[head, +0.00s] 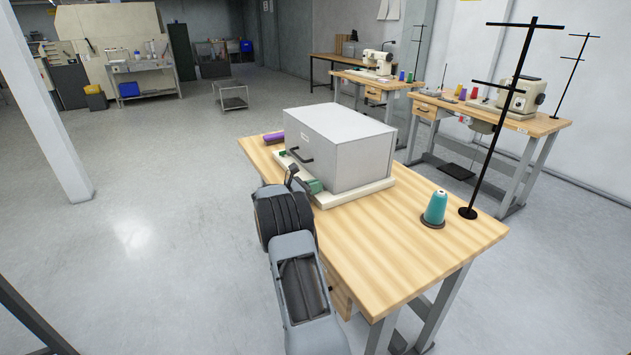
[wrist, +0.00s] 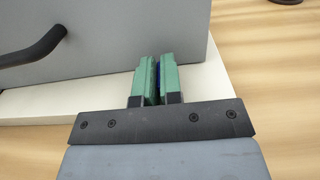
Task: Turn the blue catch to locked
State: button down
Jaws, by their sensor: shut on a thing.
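The flow wrapper is a grey box (head: 340,145) with a black bar handle (head: 300,157) on its front, set on a cream base (head: 368,190) on a wooden table. The handle also shows at the upper left of the wrist view (wrist: 35,48). My gripper (wrist: 158,78) has green fingers nearly together at the box's lower front edge, above the base. A thin strip of the blue catch (wrist: 157,72) shows between the fingers, which are shut on it. The fingers hide most of the catch, so its position cannot be told. In the head view my arm covers part of that corner.
A teal thread cone (head: 435,208) and a black thread stand (head: 468,212) are on the table's right side. A purple roll (head: 273,137) lies behind the box at left. The table's front right (head: 385,255) is clear.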

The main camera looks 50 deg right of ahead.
jog(key=shift+g, duration=0.3)
jog(key=c, duration=1.3)
grip_release()
jog(key=p+v, duration=0.1)
jog(key=v, duration=1.2)
jog(key=shift+w+a+r, duration=0.1)
jog(key=shift+a, duration=0.3)
jog(key=shift+m, duration=0.3)
